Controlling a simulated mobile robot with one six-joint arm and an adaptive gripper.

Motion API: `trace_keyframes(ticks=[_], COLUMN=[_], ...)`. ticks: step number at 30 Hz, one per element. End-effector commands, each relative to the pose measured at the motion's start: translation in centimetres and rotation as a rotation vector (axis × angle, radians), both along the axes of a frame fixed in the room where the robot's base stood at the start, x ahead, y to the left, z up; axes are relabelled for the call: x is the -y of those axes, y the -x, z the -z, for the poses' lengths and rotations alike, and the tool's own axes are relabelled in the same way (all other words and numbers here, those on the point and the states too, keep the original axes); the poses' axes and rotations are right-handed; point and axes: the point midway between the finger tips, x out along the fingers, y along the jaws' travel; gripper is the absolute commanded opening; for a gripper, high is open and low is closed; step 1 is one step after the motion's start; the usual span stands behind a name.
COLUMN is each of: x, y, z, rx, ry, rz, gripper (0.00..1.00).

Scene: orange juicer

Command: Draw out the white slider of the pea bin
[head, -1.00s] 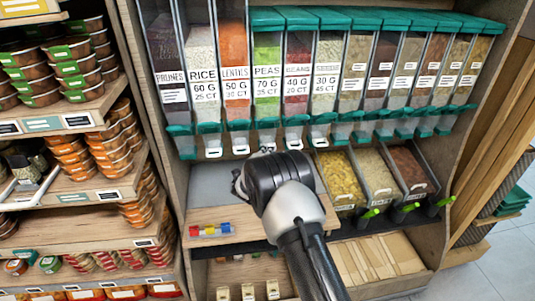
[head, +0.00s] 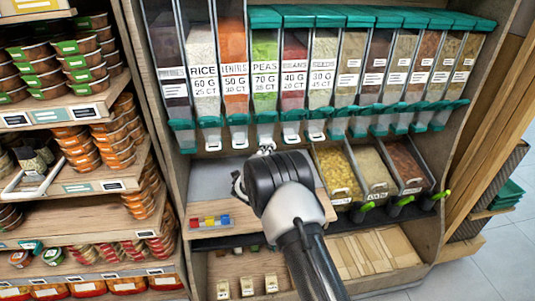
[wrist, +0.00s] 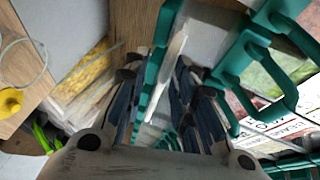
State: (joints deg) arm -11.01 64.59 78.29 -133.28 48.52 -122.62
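The pea bin (head: 265,75) is a clear bin of green peas with a teal lid and teal outlet, in the row of bins in the head view. Its white slider (head: 266,144) shows at the bottom of the outlet. My gripper stands just below and in front of this outlet in the head view, its fingers mostly hidden by my wrist. In the wrist view my gripper (wrist: 168,95) is open, with a dark finger on each side. A white slider piece (wrist: 174,55) and teal outlet parts lie between the fingers. I cannot tell whether either finger touches them.
The rice bin (head: 203,75), lentil bin (head: 233,70) and bean bin (head: 295,75) have sliders close by. Stocked shelves stand at left.

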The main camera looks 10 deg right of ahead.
Motion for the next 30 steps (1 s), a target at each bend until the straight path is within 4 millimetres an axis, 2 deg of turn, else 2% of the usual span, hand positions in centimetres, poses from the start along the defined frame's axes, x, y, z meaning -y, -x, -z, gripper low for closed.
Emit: trace_keyframes(ticks=[10, 14, 17, 27, 30], x=[0.0, -0.4, -0.9, -3.7, -4.2], y=[-0.1, 0.6, 1.9, 8.3, 9.6], z=[-0.4, -0.6, -1.0, -2.4, -2.6], rx=[0.007, 0.008, 0.007, 0.005, 0.006], ry=[0.000, -0.001, 0.001, 0.000, -0.001], rz=[0.001, 0.001, 0.000, -0.001, -0.001], gripper=[0.30, 0.30, 0.30, 0.30, 0.30])
